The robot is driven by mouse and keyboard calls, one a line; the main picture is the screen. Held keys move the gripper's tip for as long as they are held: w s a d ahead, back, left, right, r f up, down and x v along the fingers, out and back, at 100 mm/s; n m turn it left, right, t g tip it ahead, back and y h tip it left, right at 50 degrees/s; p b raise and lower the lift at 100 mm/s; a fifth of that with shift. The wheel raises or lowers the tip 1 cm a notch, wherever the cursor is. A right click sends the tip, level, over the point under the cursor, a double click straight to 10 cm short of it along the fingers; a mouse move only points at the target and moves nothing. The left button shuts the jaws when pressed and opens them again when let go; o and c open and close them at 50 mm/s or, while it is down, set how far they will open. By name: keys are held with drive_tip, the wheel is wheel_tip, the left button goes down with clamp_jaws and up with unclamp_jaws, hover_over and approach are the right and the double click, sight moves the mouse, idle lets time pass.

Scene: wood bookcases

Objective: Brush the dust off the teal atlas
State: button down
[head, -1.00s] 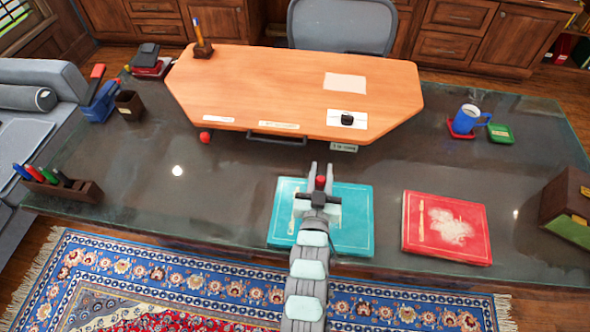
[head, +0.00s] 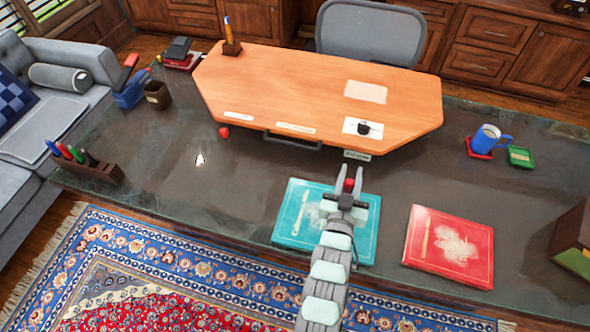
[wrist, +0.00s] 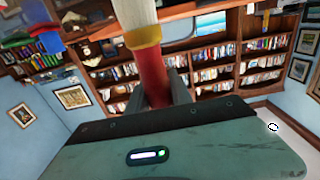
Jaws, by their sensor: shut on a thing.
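The teal atlas (head: 295,230) lies flat near the front edge of the glass-topped desk. A pale dust patch (head: 314,216) shows on its cover, left of my arm; my arm hides part of the cover. My gripper (head: 349,171) is over the atlas's far right part, fingers pointing away. It is shut on a brush, whose red handle (wrist: 153,76), yellow collar (wrist: 142,36) and pale bristles (wrist: 133,10) show in the wrist view. In the head view only a red bit of the brush (head: 349,185) shows. I cannot tell whether bristles touch the cover.
A red book (head: 425,255) with a pale patch lies to the right of the atlas. A wooden desk board (head: 290,85) stands beyond. A pen holder (head: 90,170) is at left, a blue mug (head: 485,138) at right, and a dark box (head: 575,235) at far right.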

wheel_tip(320, 180, up, 3)
drive_tip(key=shift+r+p, duration=0.2)
drive_tip(key=shift+p, duration=0.4)
